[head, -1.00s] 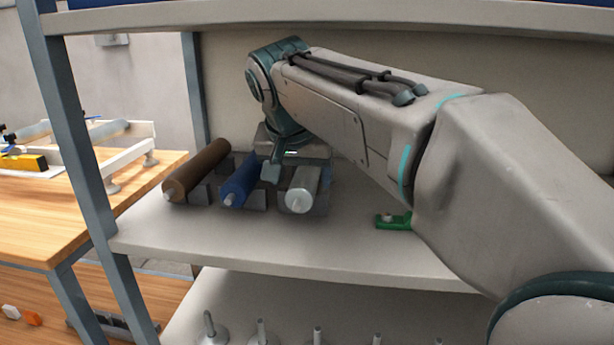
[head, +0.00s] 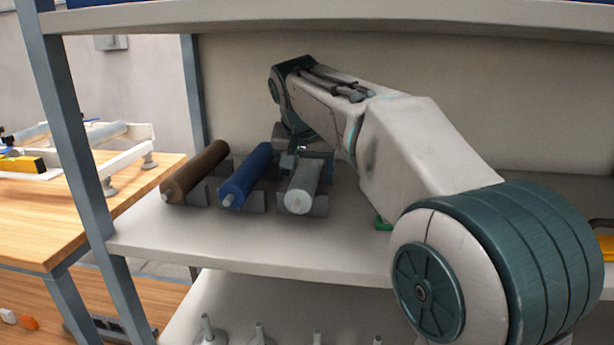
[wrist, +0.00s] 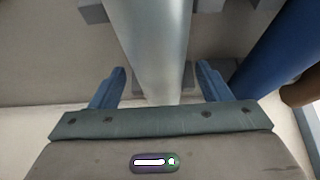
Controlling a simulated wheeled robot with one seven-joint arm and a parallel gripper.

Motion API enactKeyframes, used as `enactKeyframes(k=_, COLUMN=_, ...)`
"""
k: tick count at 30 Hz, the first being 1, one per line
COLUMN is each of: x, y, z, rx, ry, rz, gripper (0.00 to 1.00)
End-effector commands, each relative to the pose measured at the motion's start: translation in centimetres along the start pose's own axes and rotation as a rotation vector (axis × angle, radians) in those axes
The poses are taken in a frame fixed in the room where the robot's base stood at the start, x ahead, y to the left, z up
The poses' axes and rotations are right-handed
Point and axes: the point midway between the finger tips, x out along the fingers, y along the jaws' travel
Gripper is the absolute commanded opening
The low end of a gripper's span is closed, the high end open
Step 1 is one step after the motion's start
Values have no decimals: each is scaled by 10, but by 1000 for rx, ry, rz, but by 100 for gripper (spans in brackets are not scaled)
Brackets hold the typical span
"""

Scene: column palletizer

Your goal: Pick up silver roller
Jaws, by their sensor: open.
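The silver roller (head: 301,188) lies in a grey cradle on the shelf, at the right end of a row of three rollers. In the wrist view the silver roller (wrist: 158,45) runs lengthwise between the two blue fingers of my gripper (wrist: 162,88). The fingers are open, one on each side, with a gap on both sides. In the head view the gripper is largely hidden at the back end of the silver roller, behind my arm.
A blue roller (head: 245,177) lies just left of the silver one, and a brown roller (head: 195,172) lies further left. The blue roller also shows in the wrist view (wrist: 287,50). A shelf post (head: 75,130) stands at left, and an upper shelf (head: 330,22) overhangs.

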Motion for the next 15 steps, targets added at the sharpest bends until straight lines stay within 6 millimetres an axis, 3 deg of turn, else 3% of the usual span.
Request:
enactKeyframes(k=5, x=0, y=0, z=0, rx=0, ry=0, rz=0, gripper=68)
enactKeyframes(k=12, x=0, y=0, z=0, rx=0, ry=-1, rz=0, gripper=4)
enactKeyframes(k=15, x=-2, y=0, z=0, rx=0, ry=2, rz=-1, gripper=3)
